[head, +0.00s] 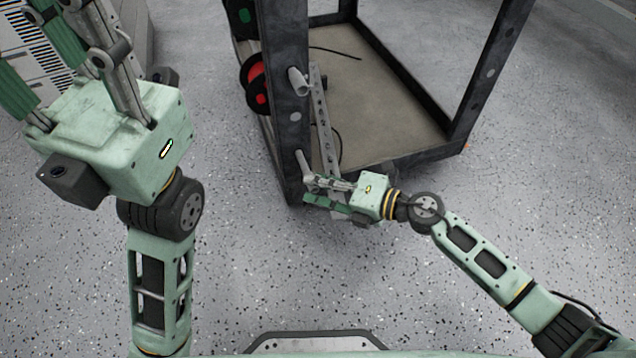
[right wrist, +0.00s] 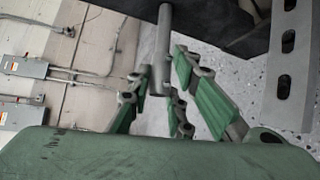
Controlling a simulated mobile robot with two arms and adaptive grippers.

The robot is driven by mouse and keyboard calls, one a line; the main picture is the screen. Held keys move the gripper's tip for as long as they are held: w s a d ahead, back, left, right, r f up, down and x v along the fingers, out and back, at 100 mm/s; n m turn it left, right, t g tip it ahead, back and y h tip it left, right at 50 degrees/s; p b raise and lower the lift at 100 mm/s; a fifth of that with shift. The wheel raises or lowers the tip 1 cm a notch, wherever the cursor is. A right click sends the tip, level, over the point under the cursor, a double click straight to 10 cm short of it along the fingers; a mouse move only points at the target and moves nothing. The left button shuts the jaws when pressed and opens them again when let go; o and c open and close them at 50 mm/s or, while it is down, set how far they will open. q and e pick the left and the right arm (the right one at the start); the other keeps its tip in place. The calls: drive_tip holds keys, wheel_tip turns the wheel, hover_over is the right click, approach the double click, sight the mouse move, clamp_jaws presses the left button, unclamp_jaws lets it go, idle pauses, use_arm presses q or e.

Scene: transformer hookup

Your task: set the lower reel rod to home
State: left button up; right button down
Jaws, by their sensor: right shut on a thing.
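The lower reel rod (head: 305,166) is a short grey peg on the dark upright post of the cart frame, low on its right side. It also shows in the right wrist view (right wrist: 164,38), coming down from a dark beam, its end between the fingers. My right gripper (head: 316,190) is shut on the rod near its free end; its fingers hide part of it. The right wrist view shows its green-padded fingers (right wrist: 160,98) on both sides of the rod. My left gripper (head: 50,60) is raised at the upper left, fingers apart, holding nothing visible; its tips are partly cut off.
An upper grey rod (head: 299,82) sits higher on the same post (head: 284,60). A perforated metal strip (head: 322,120) runs beside the post, close to my right gripper. A red and black reel (head: 257,82) is behind. The speckled floor (head: 240,260) in front is clear.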

sight(306, 163)
drive_tip(key=shift+a+r, duration=0.1)
drive_tip(key=shift+r, duration=0.15)
drive_tip(key=w, duration=0.2)
drive_tip(key=w+a, duration=0.1)
drive_tip(key=w, duration=0.2)
drive_tip(key=shift+w+a+r, duration=0.1)
drive_tip(key=shift+w+a, duration=0.3)
drive_tip(key=shift+r, duration=0.1)
drive_tip(key=shift+w, duration=0.1)
drive_tip(key=c, duration=2)
unclamp_jaws()
drive_tip(key=shift+o, duration=1.4)
drive_tip(key=shift+a, duration=0.15)
drive_tip(key=shift+f, duration=0.2)
